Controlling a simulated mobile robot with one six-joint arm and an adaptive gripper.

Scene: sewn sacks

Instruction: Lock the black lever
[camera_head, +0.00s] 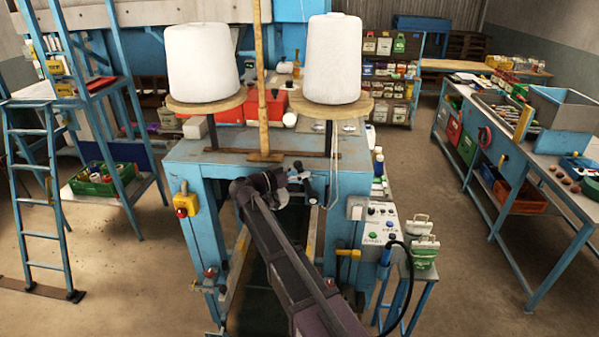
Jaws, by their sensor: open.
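My arm reaches up from the bottom to the front of a blue machine frame (205,245). My gripper (304,181) is at the arm's end, just below the front edge of the frame's top. It is small and dark here, and its jaws are open. I cannot make out a black lever for certain. Dark parts near the gripper blend with it, and my arm hides part of the frame's middle. Whether the gripper touches anything cannot be told. A yellow-handled part (348,254) is on the frame's right front leg.
Two white thread cones (202,65) stand on round wooden discs above the frame. A control box (381,223) with buttons and a side table with green-labelled containers (424,250) stand at right. A blue ladder (42,200) is at left. Open floor lies on both sides.

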